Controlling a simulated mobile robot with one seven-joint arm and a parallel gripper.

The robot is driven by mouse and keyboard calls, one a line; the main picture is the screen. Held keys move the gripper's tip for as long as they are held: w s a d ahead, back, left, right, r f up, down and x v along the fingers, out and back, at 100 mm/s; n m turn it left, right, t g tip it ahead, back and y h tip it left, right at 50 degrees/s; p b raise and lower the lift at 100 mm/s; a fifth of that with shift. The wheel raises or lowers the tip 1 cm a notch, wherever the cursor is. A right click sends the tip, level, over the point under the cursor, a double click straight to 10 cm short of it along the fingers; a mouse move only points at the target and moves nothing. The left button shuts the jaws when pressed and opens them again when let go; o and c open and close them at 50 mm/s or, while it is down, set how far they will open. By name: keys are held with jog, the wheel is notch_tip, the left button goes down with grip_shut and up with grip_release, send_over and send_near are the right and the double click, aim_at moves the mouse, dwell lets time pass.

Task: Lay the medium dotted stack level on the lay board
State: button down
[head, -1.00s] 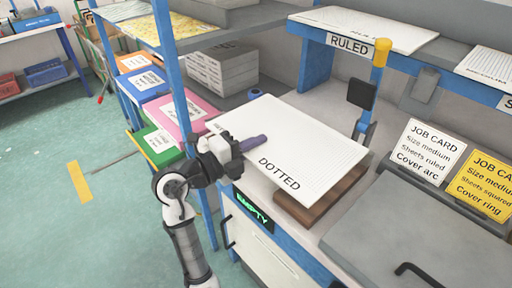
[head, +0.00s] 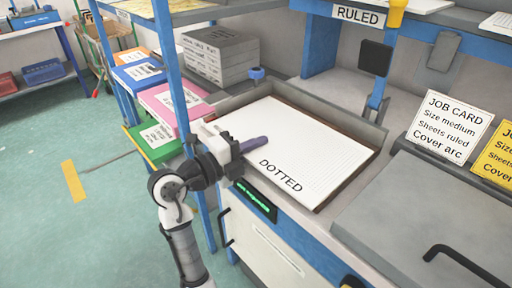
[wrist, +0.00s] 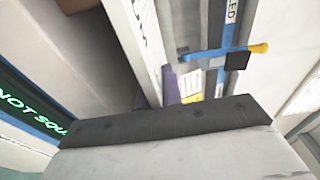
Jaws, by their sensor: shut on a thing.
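The medium dotted stack (head: 312,148) is a white block of sheets marked DOTTED. In the head view it lies about flat within the low grey walls of the lay board (head: 352,122), with a brown strip showing along its right edge. My gripper (head: 250,145) is shut on the stack's left edge, with one purple finger lying over its top. The lower finger is hidden. In the wrist view the stack (wrist: 146,45) stands as a pale slab beyond the dark gripper body. Whether its underside rests fully on the board cannot be seen.
A display (head: 257,200) on the bench front is lit green; in the wrist view it reads NOT SQU (wrist: 32,108), partly cut off. A grey lid with a black handle (head: 440,225) stands at right. Job cards (head: 450,125) lean behind it. A blue post (head: 180,110) rises close behind my gripper.

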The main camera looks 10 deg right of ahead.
dwell(0.3)
jog(key=c, duration=1.5)
grip_release()
jog(key=shift+f, duration=0.1)
